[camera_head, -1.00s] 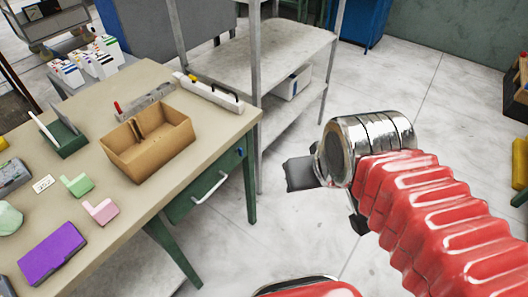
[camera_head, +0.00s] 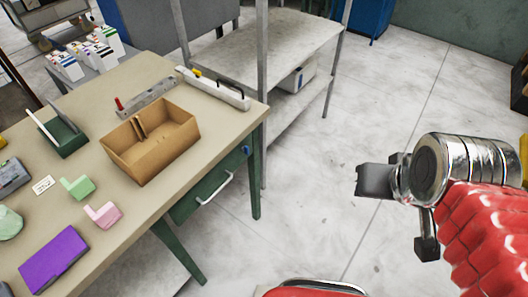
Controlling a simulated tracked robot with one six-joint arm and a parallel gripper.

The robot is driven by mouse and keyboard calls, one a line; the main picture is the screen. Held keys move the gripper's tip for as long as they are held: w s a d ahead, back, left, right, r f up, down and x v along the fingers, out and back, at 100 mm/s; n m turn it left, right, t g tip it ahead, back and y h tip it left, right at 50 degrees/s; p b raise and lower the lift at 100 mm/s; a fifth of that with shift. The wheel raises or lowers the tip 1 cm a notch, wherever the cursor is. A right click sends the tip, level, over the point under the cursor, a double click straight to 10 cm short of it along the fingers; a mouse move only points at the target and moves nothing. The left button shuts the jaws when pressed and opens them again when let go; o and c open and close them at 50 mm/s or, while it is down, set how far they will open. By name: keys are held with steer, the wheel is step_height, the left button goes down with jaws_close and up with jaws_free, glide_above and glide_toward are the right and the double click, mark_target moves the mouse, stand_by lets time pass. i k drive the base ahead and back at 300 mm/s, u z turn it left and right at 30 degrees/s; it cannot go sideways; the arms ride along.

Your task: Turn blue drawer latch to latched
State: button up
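The blue latch (camera_head: 247,151) is a small blue piece at the right end of the green drawer (camera_head: 212,184) under the workbench top. Its exact turn is too small to tell. The drawer has a pale bar handle (camera_head: 216,188) and looks closed. My gripper (camera_head: 398,217) is at the right of the view, over the floor, well to the right of the latch and apart from it. Its two dark fingers are spread apart with nothing between them.
The workbench (camera_head: 226,123) holds a cardboard box (camera_head: 150,150), a white bar (camera_head: 213,90), a purple block (camera_head: 54,259) and small foam pieces. A grey metal shelf (camera_head: 270,55) stands behind it. The floor between bench and gripper is clear.

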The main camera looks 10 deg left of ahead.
mark_target(245, 148)
steer(key=z, duration=0.1)
steer(key=k, duration=0.95)
steer(key=u, duration=1.45)
steer(key=i, duration=1)
steer(key=u, duration=0.05)
